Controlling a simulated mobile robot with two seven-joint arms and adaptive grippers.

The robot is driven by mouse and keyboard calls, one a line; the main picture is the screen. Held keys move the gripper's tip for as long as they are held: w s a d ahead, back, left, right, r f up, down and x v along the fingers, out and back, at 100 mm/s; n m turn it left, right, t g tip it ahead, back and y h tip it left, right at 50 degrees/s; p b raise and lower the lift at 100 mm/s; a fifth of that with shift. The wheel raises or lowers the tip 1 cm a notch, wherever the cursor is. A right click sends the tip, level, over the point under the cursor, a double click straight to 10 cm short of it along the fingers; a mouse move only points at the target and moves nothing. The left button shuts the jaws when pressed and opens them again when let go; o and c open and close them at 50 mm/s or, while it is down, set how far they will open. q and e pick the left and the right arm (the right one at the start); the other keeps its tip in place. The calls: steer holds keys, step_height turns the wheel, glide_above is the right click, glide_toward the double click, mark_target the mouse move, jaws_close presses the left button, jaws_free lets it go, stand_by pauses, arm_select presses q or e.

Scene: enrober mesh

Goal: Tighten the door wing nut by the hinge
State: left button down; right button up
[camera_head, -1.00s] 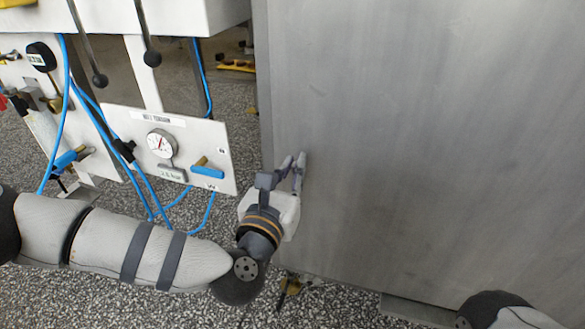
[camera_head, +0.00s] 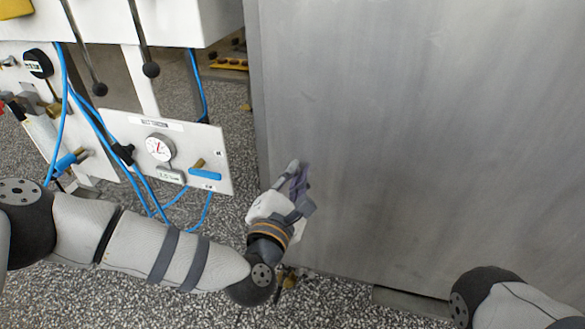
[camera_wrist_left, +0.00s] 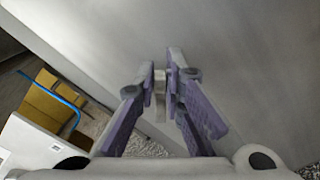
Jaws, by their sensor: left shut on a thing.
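The door is the large grey metal panel (camera_head: 420,150) filling the right of the head view; its surface also shows in the left wrist view (camera_wrist_left: 240,50). My left gripper (camera_head: 297,170) is at the door's lower left, its fingertips against or very near the face. In the left wrist view the fingers (camera_wrist_left: 160,75) are closed around a small pale piece, the wing nut (camera_wrist_left: 160,84), mostly hidden between them. In the head view the fingers cover it. My right gripper is out of view; only part of that arm shows at the lower right.
Left of the door stands a white panel (camera_head: 120,150) with a round gauge (camera_head: 159,147), a blue-handled valve (camera_head: 205,174) and blue hoses (camera_head: 92,118). Black-knobbed levers (camera_head: 151,69) hang above. Speckled floor (camera_head: 110,295) lies below.

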arm_select(q)
steer(key=shift+s+d+f+m+p, duration=0.15)
steer(key=shift+f+m+p, duration=0.25)
steer(key=shift+m, duration=1.2)
steer(key=shift+w+d+f+m+p, duration=0.1)
steer(key=shift+f+m+p, duration=0.3)
steer(key=shift+m, duration=1.2)
steer(key=shift+s+d+f+m+p, duration=0.15)
steer(key=shift+f+m+p, duration=0.25)
steer(key=shift+m, duration=1.2)
steer(key=c, duration=1.7)
jaws_free()
steer(key=v, duration=1.2)
steer(key=shift+r, duration=0.1)
